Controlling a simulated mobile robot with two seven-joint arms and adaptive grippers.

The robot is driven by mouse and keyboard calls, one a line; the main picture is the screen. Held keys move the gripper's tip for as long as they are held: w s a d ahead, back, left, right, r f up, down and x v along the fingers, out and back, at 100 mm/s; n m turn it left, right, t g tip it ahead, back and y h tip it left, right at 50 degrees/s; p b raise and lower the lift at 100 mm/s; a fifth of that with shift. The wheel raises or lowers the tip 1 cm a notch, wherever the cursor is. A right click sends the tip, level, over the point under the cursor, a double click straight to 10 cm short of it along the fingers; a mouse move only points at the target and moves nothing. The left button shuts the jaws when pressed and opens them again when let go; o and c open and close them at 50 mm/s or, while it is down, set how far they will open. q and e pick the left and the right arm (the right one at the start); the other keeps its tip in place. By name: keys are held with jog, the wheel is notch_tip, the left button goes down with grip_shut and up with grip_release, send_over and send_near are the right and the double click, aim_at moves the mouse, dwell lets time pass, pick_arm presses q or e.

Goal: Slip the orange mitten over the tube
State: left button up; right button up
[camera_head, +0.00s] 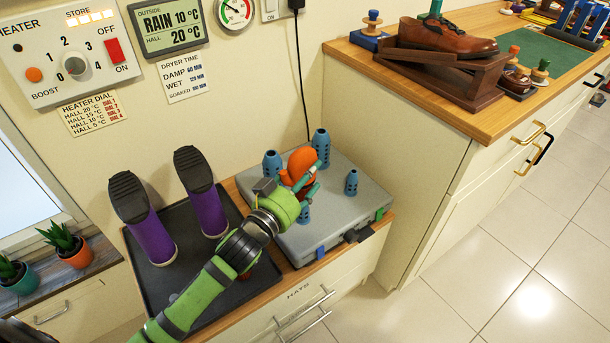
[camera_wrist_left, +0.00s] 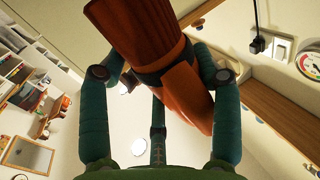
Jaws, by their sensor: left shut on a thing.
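The orange mitten (camera_head: 302,160) is held in my left gripper (camera_head: 301,186) above the grey dryer box. In the left wrist view the mitten (camera_wrist_left: 140,35) lies between the fingers of the left gripper (camera_wrist_left: 162,74), its ribbed cuff and dark band showing. Blue perforated tubes stand upright on the box: one at the back left (camera_head: 272,164), a tall one at the back right (camera_head: 320,148), a short one at the right (camera_head: 351,183) and one at the front (camera_head: 304,213), partly behind the gripper. I cannot tell whether the mitten touches a tube. My right gripper is out of view.
The grey box (camera_head: 345,218) has a dark latch on its front edge. Two purple boots (camera_head: 152,238) stand on a black tray (camera_head: 190,292) at left. A higher wooden counter (camera_head: 420,85) with a brown shoe (camera_head: 445,38) is at right. A black cable hangs on the wall behind.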

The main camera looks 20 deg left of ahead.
pick_arm(q)
jog(key=shift+p, duration=0.55)
dwell(0.5)
jog(key=shift+f+b, duration=2.95)
jog(key=shift+f, duration=1.65)
jog(key=o, duration=1.2)
jog(key=shift+c, duration=0.2)
jog(key=v, duration=0.7)
jog(key=shift+s+a, duration=0.1)
jog(key=shift+s, duration=0.3)
jog(key=shift+s+r, duration=0.1)
jog(key=shift+a, duration=0.1)
